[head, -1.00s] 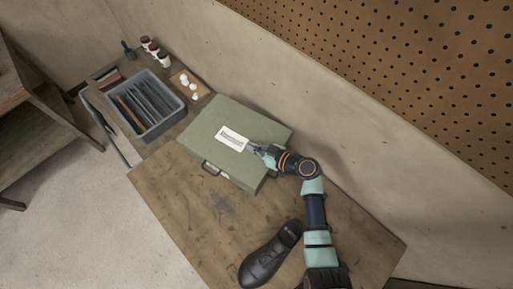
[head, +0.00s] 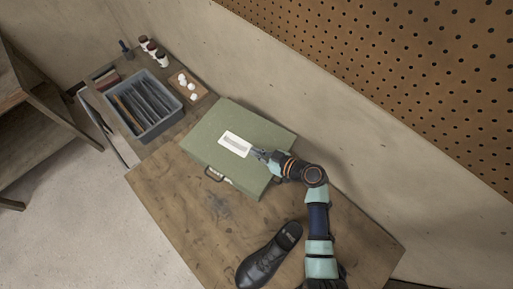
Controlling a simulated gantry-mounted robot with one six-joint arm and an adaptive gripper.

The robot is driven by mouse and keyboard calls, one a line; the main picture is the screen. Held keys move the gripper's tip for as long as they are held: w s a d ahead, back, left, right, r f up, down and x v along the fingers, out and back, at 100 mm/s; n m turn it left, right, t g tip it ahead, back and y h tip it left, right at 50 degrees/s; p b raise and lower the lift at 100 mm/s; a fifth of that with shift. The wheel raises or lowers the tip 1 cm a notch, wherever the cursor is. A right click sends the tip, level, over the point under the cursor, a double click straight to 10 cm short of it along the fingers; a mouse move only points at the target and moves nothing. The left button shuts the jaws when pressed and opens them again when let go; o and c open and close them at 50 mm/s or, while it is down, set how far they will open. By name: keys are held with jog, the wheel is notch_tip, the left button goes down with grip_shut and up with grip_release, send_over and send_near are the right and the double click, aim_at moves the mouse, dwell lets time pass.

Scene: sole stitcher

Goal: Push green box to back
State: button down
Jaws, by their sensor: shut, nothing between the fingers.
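My gripper (head: 257,153) is shut and empty, at the right part of the lid beside the label. The fingertips look very close to the lid, but I cannot tell whether they touch it. My wrist covers part of the box's right end.
A black shoe (head: 270,256) lies on the table (head: 170,205) in front of the box. At the left stand a grey bin (head: 152,132) of dark sheets, a small board (head: 199,91) with white pieces and several small bottles (head: 152,49). A wall (head: 300,105) runs behind.

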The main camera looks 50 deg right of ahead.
jog(key=shift+s+a+r, duration=0.1)
jog(key=shift+s+r, duration=0.15)
jog(key=shift+s, duration=0.3)
jog(key=s+d+b, duration=0.1)
jog(key=s, duration=1)
jog(key=shift+s+r, duration=0.2)
jog(key=w+a+r+g, duration=0.1)
jog(key=w+a+r, duration=0.1)
jog(key=w+a, duration=0.1)
jog(key=w+a+r+n+g, duration=0.1)
jog(key=w+a+r, duration=0.1)
jog(key=w+a, duration=0.1)
jog(key=w+a+r+g+y, duration=0.1)
jog(key=w+a, duration=0.3)
jog(key=a, duration=0.1)
jog(key=shift+r+n, duration=0.4)
jog(key=w+a+r+m+t+h, duration=0.2)
jog(key=w+a+r+m, duration=0.1)
jog(key=a+r, duration=1.45)
notch_tip(320, 180, up, 18)
jog(key=p, duration=1.8)
jog(key=shift+s+a+f, duration=0.15)
jog(key=shift+a, duration=0.2)
